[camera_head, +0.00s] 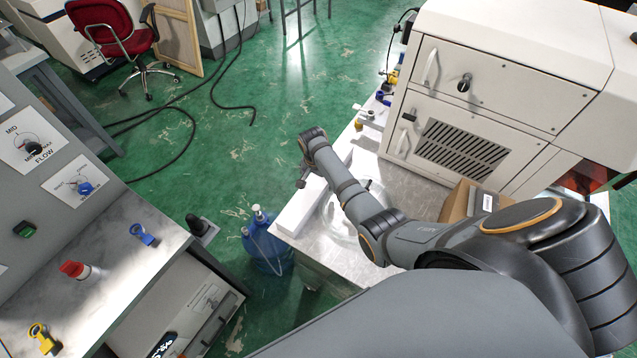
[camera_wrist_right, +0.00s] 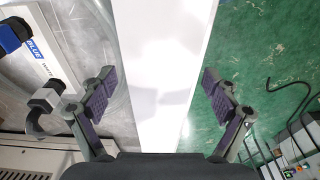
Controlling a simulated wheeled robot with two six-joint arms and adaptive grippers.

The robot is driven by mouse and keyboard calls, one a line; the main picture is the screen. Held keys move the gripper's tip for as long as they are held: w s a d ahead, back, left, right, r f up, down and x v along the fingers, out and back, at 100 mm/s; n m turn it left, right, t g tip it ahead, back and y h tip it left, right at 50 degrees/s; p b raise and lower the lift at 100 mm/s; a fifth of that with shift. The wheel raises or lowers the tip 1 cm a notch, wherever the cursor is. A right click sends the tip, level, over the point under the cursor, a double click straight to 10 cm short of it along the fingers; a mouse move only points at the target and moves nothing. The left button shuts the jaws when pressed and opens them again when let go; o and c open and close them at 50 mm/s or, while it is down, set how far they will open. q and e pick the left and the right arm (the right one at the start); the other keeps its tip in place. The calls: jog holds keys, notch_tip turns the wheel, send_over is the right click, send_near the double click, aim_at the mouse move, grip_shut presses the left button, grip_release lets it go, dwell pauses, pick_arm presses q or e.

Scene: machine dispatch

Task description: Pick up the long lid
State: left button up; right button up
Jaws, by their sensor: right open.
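The long lid (camera_head: 300,208) is a long white piece lying along the left edge of the metal table. In the right wrist view the long lid (camera_wrist_right: 165,60) runs from the top of the picture down between my fingers. My right gripper (camera_head: 303,182) is over the lid, partly hidden by its own wrist in the head view. In the right wrist view my right gripper (camera_wrist_right: 158,78) is open, with one finger on each side of the lid. A gap shows beside each finger, so it holds nothing. My left gripper is not in view.
The metal table (camera_head: 300,246) has a big white machine (camera_head: 490,110) on it and a cardboard box (camera_head: 456,203). A blue bottle (camera_head: 266,248) stands on the green floor beside the table. A grey counter (camera_head: 110,262) with small valves is at left.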

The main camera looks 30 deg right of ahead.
jog(key=c, duration=1.2)
jog(key=shift+r, duration=0.15)
jog(key=shift+c, duration=0.2)
